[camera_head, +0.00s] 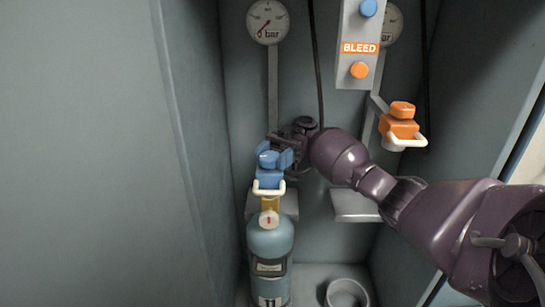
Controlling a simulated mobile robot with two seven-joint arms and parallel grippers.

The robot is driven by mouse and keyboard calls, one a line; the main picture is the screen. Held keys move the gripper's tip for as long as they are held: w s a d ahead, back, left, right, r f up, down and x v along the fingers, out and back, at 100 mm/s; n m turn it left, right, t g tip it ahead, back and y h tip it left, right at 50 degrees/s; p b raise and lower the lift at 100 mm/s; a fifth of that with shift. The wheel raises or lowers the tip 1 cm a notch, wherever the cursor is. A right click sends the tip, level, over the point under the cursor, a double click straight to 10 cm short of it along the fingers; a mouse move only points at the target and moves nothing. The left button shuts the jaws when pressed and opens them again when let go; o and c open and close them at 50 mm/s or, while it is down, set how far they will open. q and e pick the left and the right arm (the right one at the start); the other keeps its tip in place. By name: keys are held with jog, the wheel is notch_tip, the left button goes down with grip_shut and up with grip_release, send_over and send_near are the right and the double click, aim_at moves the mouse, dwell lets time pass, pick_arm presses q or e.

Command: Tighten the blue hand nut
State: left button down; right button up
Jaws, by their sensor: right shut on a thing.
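The blue hand nut (268,160) sits on top of the blue connector block, above a brass valve (270,203) on a teal gas cylinder (270,242). A pale yoke handle (268,188) loops across the front of the block. My right gripper (288,155) comes in from the right and is shut on the blue hand nut from its right side. Its fingertips are small and partly hidden behind the blue part. My left gripper is not in view.
An orange connector (399,122) hangs at the right above an empty bracket (355,206). A BLEED panel (360,47) with blue and orange buttons hangs above. A pressure gauge (267,20) is at upper left. An empty ring holder (346,293) is on the floor. Cabinet walls enclose both sides.

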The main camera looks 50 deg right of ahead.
jog(key=shift+f+n+g, duration=0.1)
jog(key=shift+n+g, duration=0.5)
jog(key=shift+g, duration=0.3)
jog(key=o, duration=0.9)
jog(key=shift+a, duration=0.1)
jog(key=shift+m+t, duration=0.8)
jog(key=shift+t, duration=0.4)
